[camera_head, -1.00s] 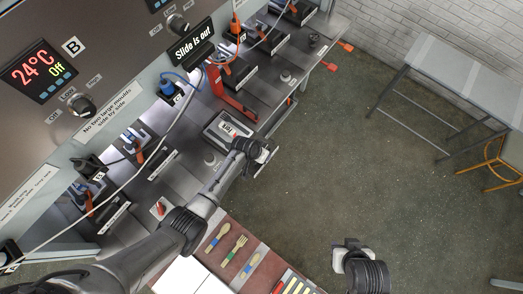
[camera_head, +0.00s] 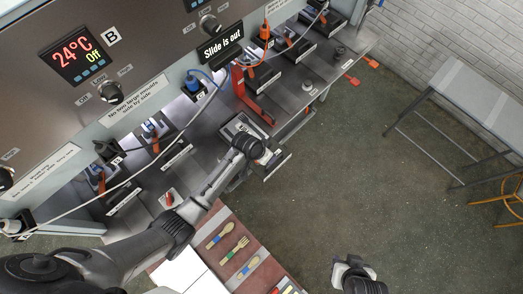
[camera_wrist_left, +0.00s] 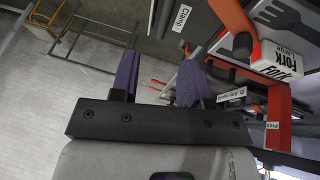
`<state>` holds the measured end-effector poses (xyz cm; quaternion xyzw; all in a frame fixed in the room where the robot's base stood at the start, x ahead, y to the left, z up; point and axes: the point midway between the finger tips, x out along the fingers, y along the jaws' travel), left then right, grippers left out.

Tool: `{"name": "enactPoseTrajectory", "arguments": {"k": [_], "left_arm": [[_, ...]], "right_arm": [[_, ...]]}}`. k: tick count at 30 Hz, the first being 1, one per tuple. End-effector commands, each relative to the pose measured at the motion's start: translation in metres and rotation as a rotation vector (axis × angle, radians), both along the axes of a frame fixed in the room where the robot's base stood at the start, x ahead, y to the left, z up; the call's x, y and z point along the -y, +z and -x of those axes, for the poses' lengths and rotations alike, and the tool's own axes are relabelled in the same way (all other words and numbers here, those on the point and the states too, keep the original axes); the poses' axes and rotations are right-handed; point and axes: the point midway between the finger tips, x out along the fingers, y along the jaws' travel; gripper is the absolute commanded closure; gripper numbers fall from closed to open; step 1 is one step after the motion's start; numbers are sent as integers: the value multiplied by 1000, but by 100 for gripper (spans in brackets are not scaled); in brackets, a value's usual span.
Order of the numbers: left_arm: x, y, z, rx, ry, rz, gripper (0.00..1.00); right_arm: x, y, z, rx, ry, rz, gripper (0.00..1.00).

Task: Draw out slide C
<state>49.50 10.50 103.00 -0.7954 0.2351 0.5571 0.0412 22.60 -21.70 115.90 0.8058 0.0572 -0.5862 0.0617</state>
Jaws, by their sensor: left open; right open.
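The station marked C (camera_head: 200,97) is at the middle of the bench in the head view, by a blue plug. The slide (camera_head: 231,132), a grey plate, lies below it, partly hidden by my left arm. A white block labelled Fork Large (camera_wrist_left: 283,62) shows at the right of the left wrist view. My left gripper (camera_head: 275,161) is at the bench's front edge, by the slide's outer end. Its purple fingers (camera_wrist_left: 158,82) are apart with nothing seen held between them. Contact with the slide cannot be told. My right gripper (camera_head: 350,270) is open over the floor, away from the bench.
A display (camera_head: 220,45) reads "Slide is out". A red press frame (camera_head: 240,82) stands right of station C. A mat (camera_head: 228,218) with wooden cutlery lies at the front. A table (camera_head: 462,95) stands at the right. The floor between is clear.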

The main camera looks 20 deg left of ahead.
Motion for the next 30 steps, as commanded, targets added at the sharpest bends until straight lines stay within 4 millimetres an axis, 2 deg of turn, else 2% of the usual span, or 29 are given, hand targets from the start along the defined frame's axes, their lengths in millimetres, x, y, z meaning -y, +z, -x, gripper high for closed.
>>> {"name": "enactPoseTrajectory", "arguments": {"k": [6,12,30], "left_arm": [[-10,28,8,2,0,0,58],[-15,42,12,1,-1,-1,58],[-16,46,14,-1,0,0,58]], "right_arm": [[2,0,0,0,4,7,57],[2,-1,0,0,4,7,57],[-1,-1,0,0,-2,-3,57]]}}
